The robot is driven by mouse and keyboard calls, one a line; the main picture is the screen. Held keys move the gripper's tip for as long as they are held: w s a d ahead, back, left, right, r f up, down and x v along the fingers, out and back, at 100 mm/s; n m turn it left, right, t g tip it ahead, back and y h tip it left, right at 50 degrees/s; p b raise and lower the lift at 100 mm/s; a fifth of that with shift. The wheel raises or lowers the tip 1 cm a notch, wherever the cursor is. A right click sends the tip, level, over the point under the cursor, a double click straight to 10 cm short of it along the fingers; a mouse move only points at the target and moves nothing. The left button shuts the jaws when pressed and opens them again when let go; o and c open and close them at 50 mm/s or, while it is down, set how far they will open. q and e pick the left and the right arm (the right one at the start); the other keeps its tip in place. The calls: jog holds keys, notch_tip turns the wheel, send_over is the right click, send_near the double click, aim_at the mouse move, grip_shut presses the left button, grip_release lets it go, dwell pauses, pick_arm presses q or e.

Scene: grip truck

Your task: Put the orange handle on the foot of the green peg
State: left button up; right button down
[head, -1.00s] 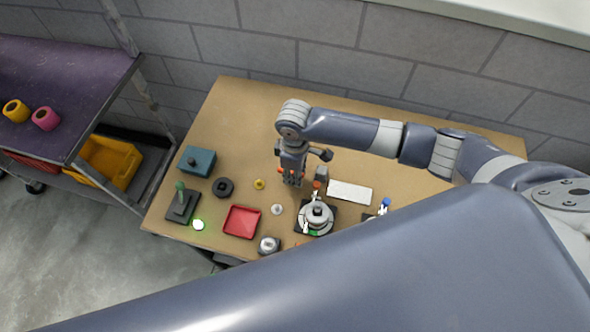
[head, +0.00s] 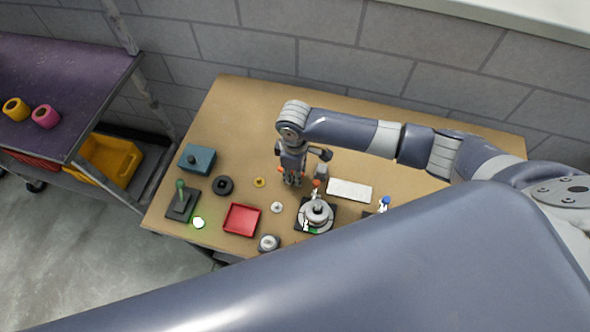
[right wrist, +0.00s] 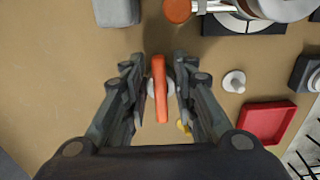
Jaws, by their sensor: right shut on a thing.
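My right gripper (head: 292,182) is shut on the orange handle (right wrist: 160,90), a straight bar between the fingers in the right wrist view. In the head view, small orange ends show on both sides of the fingers. A pale disc lies behind the bar's middle; I cannot tell whether it belongs to it. The green peg (head: 180,186) stands upright on a dark square base (head: 184,208) at the table's left front. The gripper is well to the right of it. My left gripper is not in view.
Between gripper and peg lie a yellow ring (head: 259,182), a black ring (head: 223,185), a white knob (head: 277,207) and a red tray (head: 243,231). A round grey fixture (head: 318,213) with an orange-topped post stands right of the gripper. A teal box (head: 197,158) is behind the peg.

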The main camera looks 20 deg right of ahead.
jog(key=shift+f, duration=0.4)
dwell(0.9)
jog(key=c, duration=0.9)
grip_release()
jog(key=shift+p, duration=0.3)
notch_tip(320, 180, up, 5)
jog(key=p, duration=0.6)
jog(key=shift+r, duration=0.2)
jog(key=shift+r+p, duration=0.6)
jog(key=shift+r, duration=0.45)
